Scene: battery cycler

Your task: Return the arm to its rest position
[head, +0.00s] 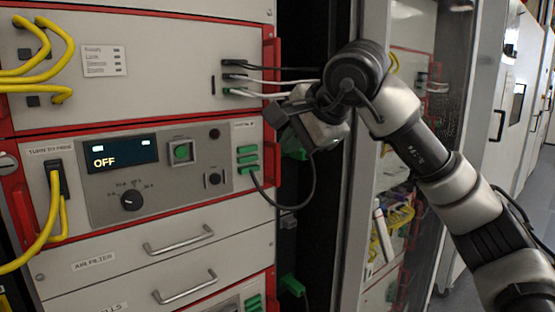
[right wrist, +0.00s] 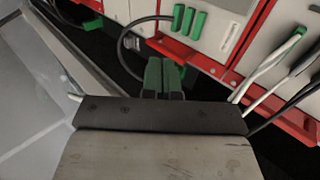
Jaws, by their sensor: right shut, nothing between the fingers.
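My right arm comes in from the right in the head view and bends in front of the open cabinet edge. Its right gripper (head: 293,146) hangs beside the red right-hand handle of the cycler panel, apart from it as far as I can tell. In the right wrist view the gripper's two narrow green-tipped fingers (right wrist: 163,76) lie side by side, shut, with nothing held. My left arm and gripper are not in view.
The cycler panel (head: 110,201) has a lit display (head: 121,155) reading OFF, a green button (head: 182,152) and a black knob (head: 132,200). Cables leave its right side near my gripper. A glass cabinet door (head: 352,190) stands close behind my arm. An aisle opens at far right.

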